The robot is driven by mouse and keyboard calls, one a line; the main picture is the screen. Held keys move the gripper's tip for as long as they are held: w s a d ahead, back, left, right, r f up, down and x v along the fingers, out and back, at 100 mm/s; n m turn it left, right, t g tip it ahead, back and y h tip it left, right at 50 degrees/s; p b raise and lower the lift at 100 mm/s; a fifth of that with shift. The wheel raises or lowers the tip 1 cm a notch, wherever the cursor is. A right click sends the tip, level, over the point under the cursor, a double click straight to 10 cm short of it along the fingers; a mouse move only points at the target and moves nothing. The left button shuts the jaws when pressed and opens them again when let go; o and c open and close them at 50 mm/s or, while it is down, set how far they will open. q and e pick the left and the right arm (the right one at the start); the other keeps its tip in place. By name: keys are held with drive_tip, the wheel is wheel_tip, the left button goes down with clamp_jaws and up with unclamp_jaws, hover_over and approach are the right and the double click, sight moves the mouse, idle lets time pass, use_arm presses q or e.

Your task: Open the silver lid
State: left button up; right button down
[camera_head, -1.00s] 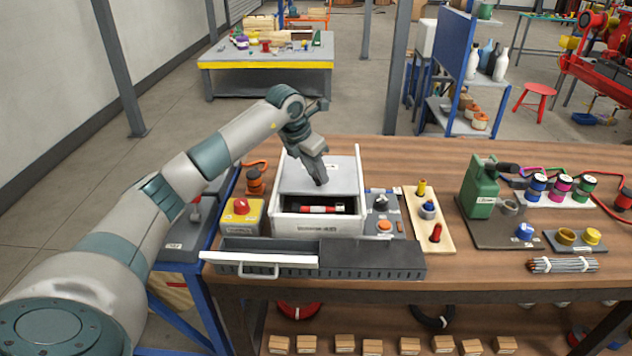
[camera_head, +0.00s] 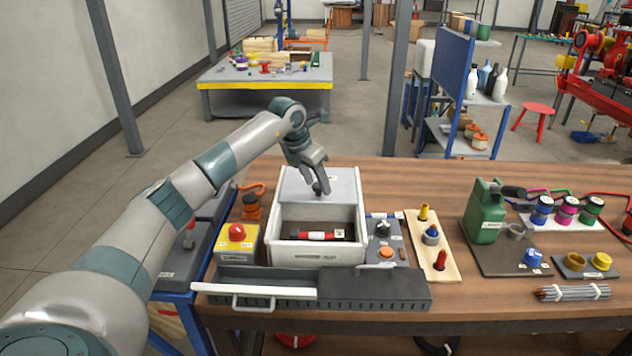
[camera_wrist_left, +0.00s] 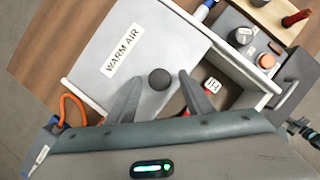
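The silver lid (camera_head: 295,185) is a flat grey panel on top of a white box (camera_head: 318,254). It covers the rear part, and the front part is uncovered, showing a red and white cylinder (camera_head: 322,236) inside. In the left wrist view the lid (camera_wrist_left: 150,60) carries a "WARM AIR" label and a dark round knob (camera_wrist_left: 159,79). My left gripper (camera_head: 319,187) is at the knob. In the wrist view its fingers (camera_wrist_left: 160,82) are apart on either side of the knob, with visible gaps. My right gripper is not in view.
A yellow box with a red button (camera_head: 237,238) stands left of the white box, and a grey control panel (camera_head: 384,248) stands right. A dark tray with a white handle (camera_head: 262,296) lies in front. Bare wooden table (camera_head: 420,180) is behind and to the right.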

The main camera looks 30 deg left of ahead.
use_arm(q)
drive_tip(key=shift+r, duration=0.1)
drive_tip(key=shift+s+a+r, duration=0.1)
drive_tip(key=shift+s+r, duration=0.05)
drive_tip(key=shift+r, duration=0.25)
drive_tip(key=b+v, duration=0.3)
drive_tip(key=v, duration=1.3)
drive_tip(key=shift+r, duration=0.2)
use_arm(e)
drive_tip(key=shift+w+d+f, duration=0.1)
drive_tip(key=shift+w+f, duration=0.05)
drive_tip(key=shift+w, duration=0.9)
use_arm(q)
drive_tip(key=shift+s+f, duration=0.1)
drive_tip(key=shift+s, duration=0.05)
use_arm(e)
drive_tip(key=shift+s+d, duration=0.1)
